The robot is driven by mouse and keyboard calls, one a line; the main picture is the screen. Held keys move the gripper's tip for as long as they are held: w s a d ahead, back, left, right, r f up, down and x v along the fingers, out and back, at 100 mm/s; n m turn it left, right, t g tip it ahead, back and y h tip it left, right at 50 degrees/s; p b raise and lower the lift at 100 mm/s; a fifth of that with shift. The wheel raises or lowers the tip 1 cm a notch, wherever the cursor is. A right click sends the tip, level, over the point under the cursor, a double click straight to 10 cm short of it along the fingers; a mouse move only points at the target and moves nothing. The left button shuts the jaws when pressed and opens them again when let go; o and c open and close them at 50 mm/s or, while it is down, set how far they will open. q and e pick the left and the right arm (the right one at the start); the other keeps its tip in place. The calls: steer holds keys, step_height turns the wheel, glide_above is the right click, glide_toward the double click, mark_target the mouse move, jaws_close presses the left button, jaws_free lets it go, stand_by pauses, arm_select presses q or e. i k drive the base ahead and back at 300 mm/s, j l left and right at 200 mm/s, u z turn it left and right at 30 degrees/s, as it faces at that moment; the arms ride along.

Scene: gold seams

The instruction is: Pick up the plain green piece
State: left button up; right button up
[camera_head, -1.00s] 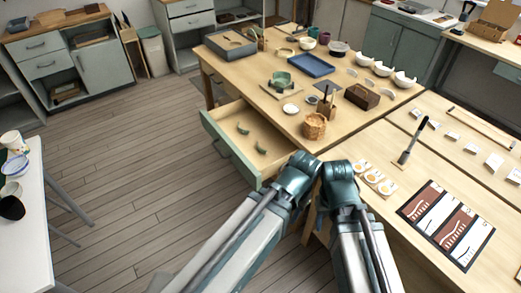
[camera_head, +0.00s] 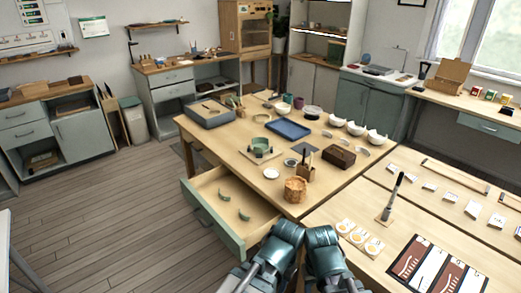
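Two small curved green pieces lie apart in the open drawer: one piece (camera_head: 224,195) toward the back left, the other (camera_head: 244,215) nearer the front right. They are too small to tell which is plain. The drawer (camera_head: 190,191) has a pale green front and sticks out from the left side of the wooden table (camera_head: 225,146). A green bowl-shaped piece (camera_head: 261,145) stands on a small board on the table. My two arms show at the bottom centre, below and right of the drawer. Only their teal joints and links show; I see no gripper fingers.
A woven basket (camera_head: 295,190), a brown box (camera_head: 338,156), a blue tray (camera_head: 288,130) and white bowls (camera_head: 377,137) stand on the table. A second table with cards (camera_head: 407,264) is at the right. The floor (camera_head: 110,225) left of the drawer is clear.

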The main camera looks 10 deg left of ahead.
mark_target(245, 217)
steer(key=i+j, duration=0.25)
steer(key=i, duration=0.2)
steer(key=i+j, duration=0.25)
steer(key=i, duration=0.15)
